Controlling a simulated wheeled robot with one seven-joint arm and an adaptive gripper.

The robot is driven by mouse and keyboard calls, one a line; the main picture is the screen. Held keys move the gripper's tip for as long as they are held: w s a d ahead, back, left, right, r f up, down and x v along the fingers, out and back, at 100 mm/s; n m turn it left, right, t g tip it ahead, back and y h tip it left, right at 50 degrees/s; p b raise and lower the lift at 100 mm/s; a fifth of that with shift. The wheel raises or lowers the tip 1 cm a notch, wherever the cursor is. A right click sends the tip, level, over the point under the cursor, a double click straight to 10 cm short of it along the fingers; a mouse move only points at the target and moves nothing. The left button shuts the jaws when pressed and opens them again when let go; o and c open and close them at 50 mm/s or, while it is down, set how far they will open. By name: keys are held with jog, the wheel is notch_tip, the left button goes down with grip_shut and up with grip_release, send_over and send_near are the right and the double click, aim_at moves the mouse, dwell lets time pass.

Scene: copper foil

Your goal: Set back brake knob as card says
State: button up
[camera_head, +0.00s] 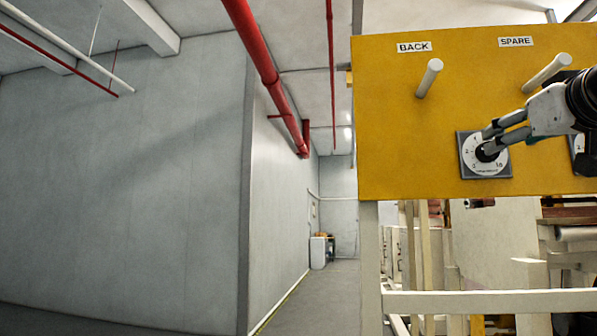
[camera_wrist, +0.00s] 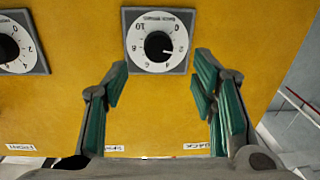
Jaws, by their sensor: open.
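A square grey dial plate with a white face and black knob (camera_head: 485,153) is on the yellow panel, below and between the BACK and SPARE labels. In the wrist view this knob (camera_wrist: 158,45) appears upside down, with a light mark toward the picture's right; the number it meets is unclear. My gripper (camera_head: 492,138) overlaps the dial in the head view. In the wrist view my gripper (camera_wrist: 158,83) has its green-padded fingers wide apart, empty, with the knob beyond their tips. I see no card I can read.
A second dial (camera_wrist: 14,44) sits left in the wrist view. Below the BACK label (camera_head: 414,47) and SPARE label (camera_head: 516,42), a pale peg (camera_head: 429,78) and another peg (camera_head: 547,73) stick out from the yellow panel (camera_head: 390,150). Floor is open at left.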

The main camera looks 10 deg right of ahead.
jog(key=x, duration=0.7)
jog(key=shift+d, duration=0.1)
jog(key=shift+s, duration=0.1)
jog(key=c, duration=1.1)
